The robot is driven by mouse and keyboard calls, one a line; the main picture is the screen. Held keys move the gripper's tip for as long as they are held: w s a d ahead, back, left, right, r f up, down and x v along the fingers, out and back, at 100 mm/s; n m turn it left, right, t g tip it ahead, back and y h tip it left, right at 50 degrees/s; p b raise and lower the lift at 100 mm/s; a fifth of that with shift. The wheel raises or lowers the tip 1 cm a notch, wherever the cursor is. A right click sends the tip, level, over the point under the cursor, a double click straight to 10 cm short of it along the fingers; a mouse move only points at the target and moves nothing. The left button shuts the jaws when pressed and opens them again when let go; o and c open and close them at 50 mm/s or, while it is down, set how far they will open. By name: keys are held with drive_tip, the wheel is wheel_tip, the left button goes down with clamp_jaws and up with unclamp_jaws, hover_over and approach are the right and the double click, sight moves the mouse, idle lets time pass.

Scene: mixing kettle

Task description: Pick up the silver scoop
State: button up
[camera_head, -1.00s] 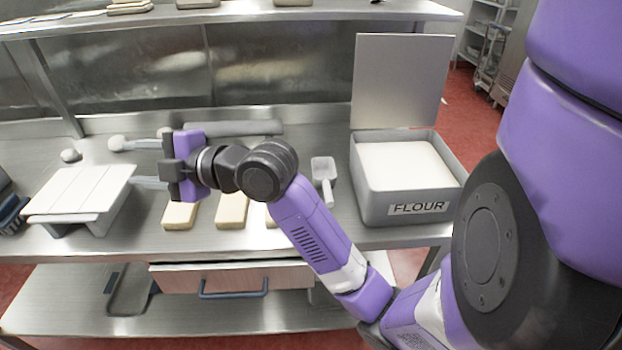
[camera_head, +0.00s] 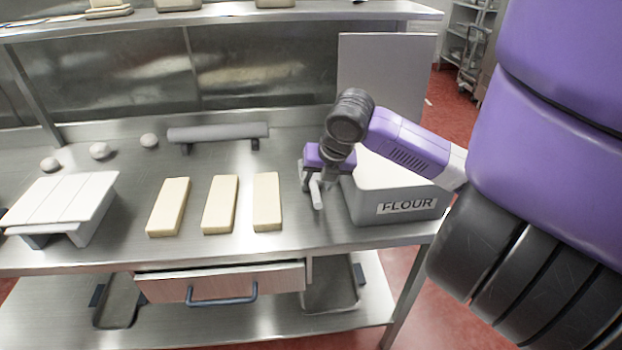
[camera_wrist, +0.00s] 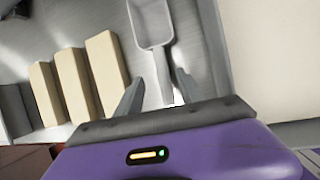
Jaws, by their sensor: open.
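The silver scoop (camera_wrist: 151,24) lies on the steel table in the wrist view, its bowl at the top and its handle pointing down towards my gripper. My gripper (camera_wrist: 159,84) is open, with one finger on each side of the handle. I cannot tell from this view how far above the handle the fingertips are. In the head view my gripper (camera_head: 317,184) is low over the table, just left of the flour bin. The scoop's handle (camera_head: 316,195) shows below it there; the bowl is mostly hidden by my gripper and wrist.
The grey flour bin (camera_head: 384,207) with a raised lid stands close to the right of my gripper. Several pale blocks (camera_head: 267,202) lie in a row to the left. A grey bar (camera_head: 218,132) is behind them, and a white slatted stand (camera_head: 62,200) is at far left.

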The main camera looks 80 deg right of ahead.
sight(316, 189)
drive_tip(key=shift+s+d+p+x, duration=0.1)
drive_tip(key=shift+p+x, duration=0.25)
drive_tip(key=shift+x, duration=1.15)
drive_tip(key=shift+s+d+p+x, duration=0.1)
drive_tip(key=shift+p+x, duration=0.2)
drive_tip(key=shift+x, duration=1.25)
clamp_jaws()
